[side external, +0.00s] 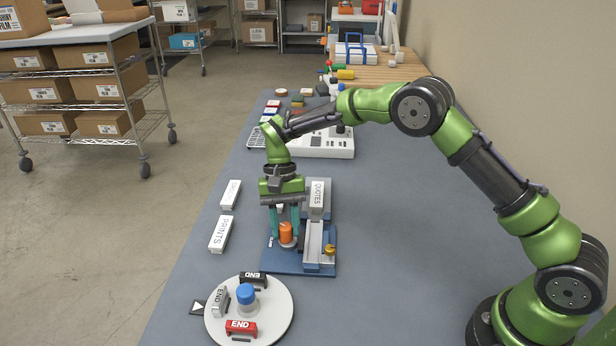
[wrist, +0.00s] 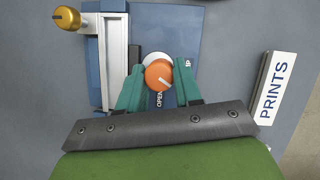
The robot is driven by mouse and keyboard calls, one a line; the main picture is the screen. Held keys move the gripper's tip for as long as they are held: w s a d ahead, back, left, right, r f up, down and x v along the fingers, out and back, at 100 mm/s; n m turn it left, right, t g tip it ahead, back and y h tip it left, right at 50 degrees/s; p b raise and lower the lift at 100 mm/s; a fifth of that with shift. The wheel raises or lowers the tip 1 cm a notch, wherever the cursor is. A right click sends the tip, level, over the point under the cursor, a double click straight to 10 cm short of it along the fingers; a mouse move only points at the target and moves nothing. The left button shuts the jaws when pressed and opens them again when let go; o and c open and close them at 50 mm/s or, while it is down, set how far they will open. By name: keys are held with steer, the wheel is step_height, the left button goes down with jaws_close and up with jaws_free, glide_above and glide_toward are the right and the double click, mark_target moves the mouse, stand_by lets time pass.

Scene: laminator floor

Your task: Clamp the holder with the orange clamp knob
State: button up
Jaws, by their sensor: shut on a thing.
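The orange clamp knob (side external: 286,229) stands on the blue base plate (side external: 290,262) of the fixture. My gripper (side external: 286,232) points straight down over it, with its green fingers on either side.
A brass knob (side external: 330,249) sits beside the channel. A block labelled QUOTES (side external: 317,197) stands behind. A PRINTS block (side external: 220,234) and another white block (side external: 230,194) lie left. A round white turntable (side external: 275,322) with END pieces and a blue knob (side external: 245,293) stands in front.

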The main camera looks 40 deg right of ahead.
steer(key=n+h, duration=0.2)
steer(key=n, duration=0.4)
steer(key=shift+a, duration=0.15)
stand_by(0.5)
steer(key=o, duration=1)
steer(key=shift+v, duration=3.75)
steer(key=shift+w+a, duration=0.15)
steer(key=shift+a, duration=0.05)
